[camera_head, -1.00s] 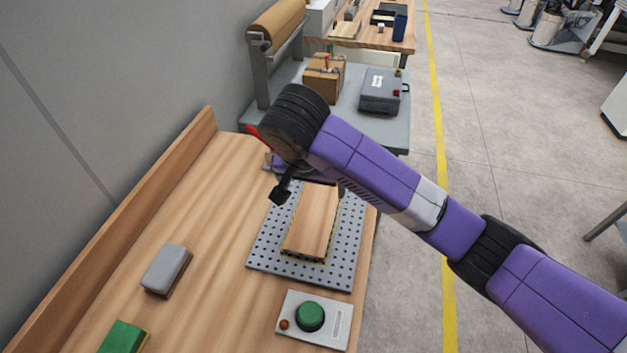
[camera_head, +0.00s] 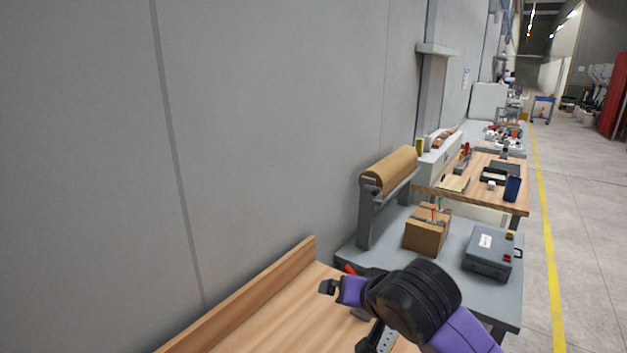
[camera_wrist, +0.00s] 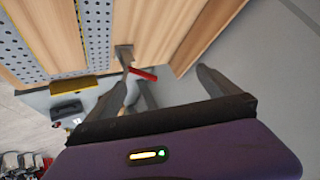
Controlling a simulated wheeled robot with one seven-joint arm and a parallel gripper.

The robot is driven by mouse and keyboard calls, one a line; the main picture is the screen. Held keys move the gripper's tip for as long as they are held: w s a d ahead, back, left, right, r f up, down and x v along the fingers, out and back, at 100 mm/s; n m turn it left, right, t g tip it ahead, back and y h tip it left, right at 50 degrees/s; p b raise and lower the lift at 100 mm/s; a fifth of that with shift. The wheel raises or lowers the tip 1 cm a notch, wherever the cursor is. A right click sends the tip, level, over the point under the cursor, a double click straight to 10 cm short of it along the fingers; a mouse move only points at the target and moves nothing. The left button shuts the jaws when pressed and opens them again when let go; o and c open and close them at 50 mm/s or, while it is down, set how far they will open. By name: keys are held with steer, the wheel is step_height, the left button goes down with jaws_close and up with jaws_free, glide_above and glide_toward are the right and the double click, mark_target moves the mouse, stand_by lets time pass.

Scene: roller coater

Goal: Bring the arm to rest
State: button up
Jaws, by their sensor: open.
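My arm reaches in from the lower right in the head view, with its black wrist joint (camera_head: 415,300) over the far end of the wooden bench (camera_head: 285,320). My gripper (camera_head: 330,287) is beyond that joint and partly hidden by it. In the wrist view, the two grey fingers of my gripper (camera_wrist: 165,82) stand wide apart with nothing between them. A tool with a red handle (camera_wrist: 144,74) lies on the bench beyond the fingers; a bit of red (camera_head: 350,270) shows behind my gripper in the head view.
A grey table past the bench holds a cardboard box (camera_head: 427,230), a grey case (camera_head: 489,252) and a brown paper roll (camera_head: 389,169) on a stand. A grey wall (camera_head: 250,130) runs along the left. The perforated plate (camera_wrist: 98,25) shows in the wrist view. Floor lies open at right.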

steer(key=s+a+r+n+t+y, duration=0.1)
steer(key=a+r+t+y, duration=0.3)
steer(key=a, duration=0.1)
steer(key=s+d+r+t, duration=0.2)
steer(key=s+t, duration=0.2)
steer(key=s, duration=0.2)
steer(key=s+d+f+g+h, duration=0.1)
steer(key=s+d+f, duration=0.4)
steer(key=s, duration=0.8)
steer(key=s+d+f+h+b, duration=0.1)
steer(key=s+d+f+h, duration=0.2)
steer(key=s, duration=1.1)
steer(key=s+d+f+n+g+h+b, duration=0.1)
steer(key=s+d+f+h, duration=0.1)
steer(key=s+d+f, duration=0.4)
steer(key=s+f, duration=0.3)
steer(key=s, duration=0.4)
steer(key=shift+s+d+g, duration=0.3)
steer(key=shift+s+d, duration=0.05)
steer(key=shift+s, duration=0.05)
